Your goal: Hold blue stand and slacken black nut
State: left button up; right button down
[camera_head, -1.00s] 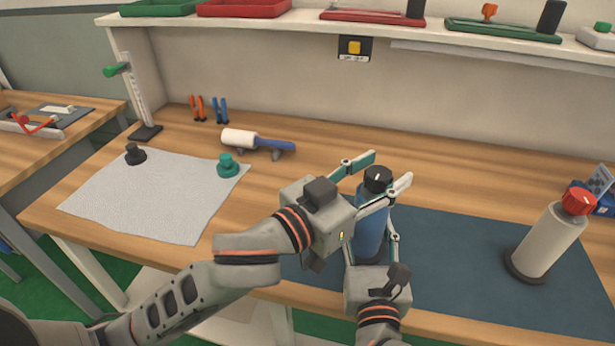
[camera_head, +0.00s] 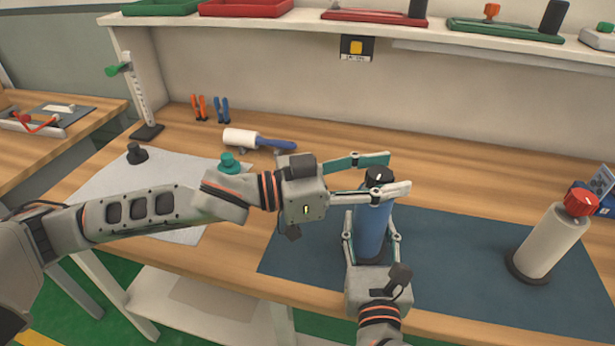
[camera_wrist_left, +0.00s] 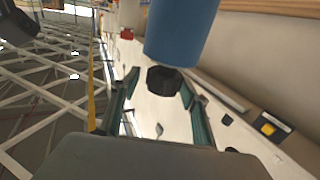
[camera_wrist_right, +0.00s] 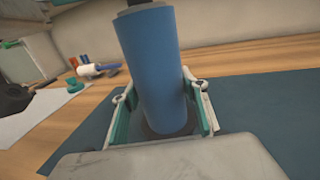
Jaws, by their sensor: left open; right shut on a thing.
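The blue stand (camera_head: 371,230) is upright on the dark blue mat, with the black nut (camera_head: 378,176) on its top. My right gripper (camera_head: 371,240) is shut on the lower part of the blue stand; the right wrist view shows its fingers on both sides of the stand (camera_wrist_right: 155,75). My left gripper (camera_head: 392,174) is open at nut height, with one finger behind the black nut and one in front. In the left wrist view the nut (camera_wrist_left: 163,79) lies between the open fingers; contact cannot be told.
A white stand (camera_head: 548,243) with a red nut (camera_head: 581,202) is on the right of the mat (camera_head: 465,260). A white roller (camera_head: 240,138), a green knob (camera_head: 230,163) and a black knob (camera_head: 136,153) are at the left. A shelf (camera_head: 300,30) runs along the back.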

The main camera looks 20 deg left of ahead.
pick_arm(q)
jog(key=shift+w+m+g, duration=0.1)
jog(key=shift+m+g, duration=0.2)
jog(key=shift+g, duration=0.1)
pick_arm(e)
jog(key=shift+r, duration=0.2)
pick_arm(q)
jog(key=shift+w+a+g+h, duration=0.1)
jog(key=shift+a+g+h, duration=0.2)
jog(key=v, duration=1.2)
jog(key=shift+d, duration=0.1)
pick_arm(e)
jog(key=c, duration=1.1)
grip_release()
jog(key=shift+o, duration=0.2)
jog(key=shift+f, duration=0.15)
